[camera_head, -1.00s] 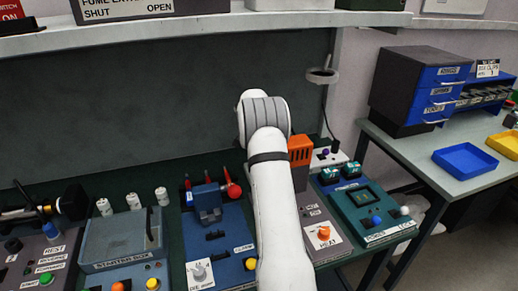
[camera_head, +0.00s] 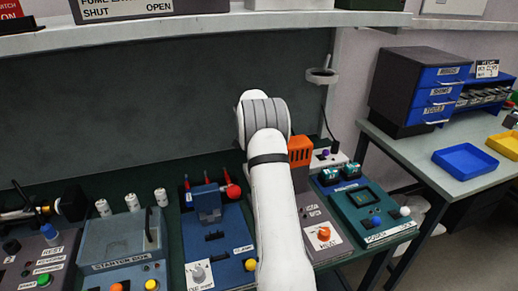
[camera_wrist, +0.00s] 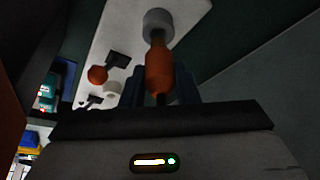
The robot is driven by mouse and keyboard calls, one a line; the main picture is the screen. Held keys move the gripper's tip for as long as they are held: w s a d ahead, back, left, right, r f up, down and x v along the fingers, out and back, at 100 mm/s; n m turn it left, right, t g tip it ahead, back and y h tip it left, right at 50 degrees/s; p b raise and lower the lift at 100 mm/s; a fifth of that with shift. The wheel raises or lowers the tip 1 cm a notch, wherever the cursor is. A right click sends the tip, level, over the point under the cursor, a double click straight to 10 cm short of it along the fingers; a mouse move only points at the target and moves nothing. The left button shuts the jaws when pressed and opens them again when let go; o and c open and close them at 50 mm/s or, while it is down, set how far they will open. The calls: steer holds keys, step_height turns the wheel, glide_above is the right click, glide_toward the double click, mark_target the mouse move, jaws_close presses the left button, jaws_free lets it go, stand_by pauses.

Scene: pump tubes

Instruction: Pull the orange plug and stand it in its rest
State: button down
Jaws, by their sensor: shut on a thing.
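In the wrist view, my gripper (camera_wrist: 160,86) is shut on the orange plug (camera_wrist: 160,72), with a dark finger on each side of it. The plug's far end meets a grey round collar (camera_wrist: 158,22) on a pale panel (camera_wrist: 104,32). I cannot tell whether the plug's tip is inside the collar or just in front of it. In the head view, my white arm hides the gripper and the plug. I cannot make out which part is the plug's rest.
In the head view, a blue clamp unit (camera_head: 218,235) and a teal box (camera_head: 365,210) flank my arm. A shelf (camera_head: 240,40) crosses above.

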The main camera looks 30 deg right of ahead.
steer(key=shift+f+b, duration=1.65)
steer(key=shift+f, duration=0.25)
steer(key=c, duration=1)
jaws_free()
steer(key=shift+r, duration=0.1)
steer(key=shift+c, duration=0.2)
steer(key=shift+r, duration=0.1)
steer(key=v, duration=0.7)
steer(key=shift+r+b, duration=0.25)
steer(key=shift+b, duration=0.15)
steer(key=shift+a, duration=0.1)
